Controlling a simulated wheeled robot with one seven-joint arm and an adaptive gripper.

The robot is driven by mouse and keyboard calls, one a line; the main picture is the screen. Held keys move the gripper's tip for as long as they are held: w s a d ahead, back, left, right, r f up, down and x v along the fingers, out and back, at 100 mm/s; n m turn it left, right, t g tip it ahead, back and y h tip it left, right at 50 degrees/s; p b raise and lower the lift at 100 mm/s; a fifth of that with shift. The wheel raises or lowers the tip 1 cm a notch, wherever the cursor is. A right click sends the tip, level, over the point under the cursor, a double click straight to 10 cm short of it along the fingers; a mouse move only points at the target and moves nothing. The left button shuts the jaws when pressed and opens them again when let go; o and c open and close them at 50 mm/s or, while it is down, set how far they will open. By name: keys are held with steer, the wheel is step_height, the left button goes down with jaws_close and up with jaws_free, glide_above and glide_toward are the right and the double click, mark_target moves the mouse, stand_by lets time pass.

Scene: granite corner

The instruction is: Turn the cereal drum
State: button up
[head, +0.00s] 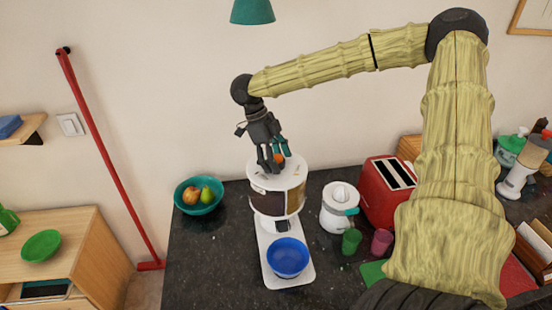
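The cereal drum (268,203) is a dark brown see-through cylinder with a white top, part of a white dispenser (270,235) standing on the dark counter. A small orange knob (279,158) shows at the top of the drum. My gripper (273,164) points down from above, right at the knob, with its dark and teal fingers on either side of it. Whether the fingers touch the knob or are closed on it is too small to tell. A blue bowl (288,257) sits on the dispenser's white base, below the drum.
A teal bowl of fruit (199,208) stands left of the dispenser. A white juicer (339,208), green cup (351,241), pink cup (382,242) and red toaster (388,190) stand close on the right. A teal lamp (252,11) hangs above. The counter's front left is clear.

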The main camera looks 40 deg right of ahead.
steer(key=shift+w+r, duration=0.2)
steer(key=v, duration=1.1)
steer(key=shift+r, duration=0.4)
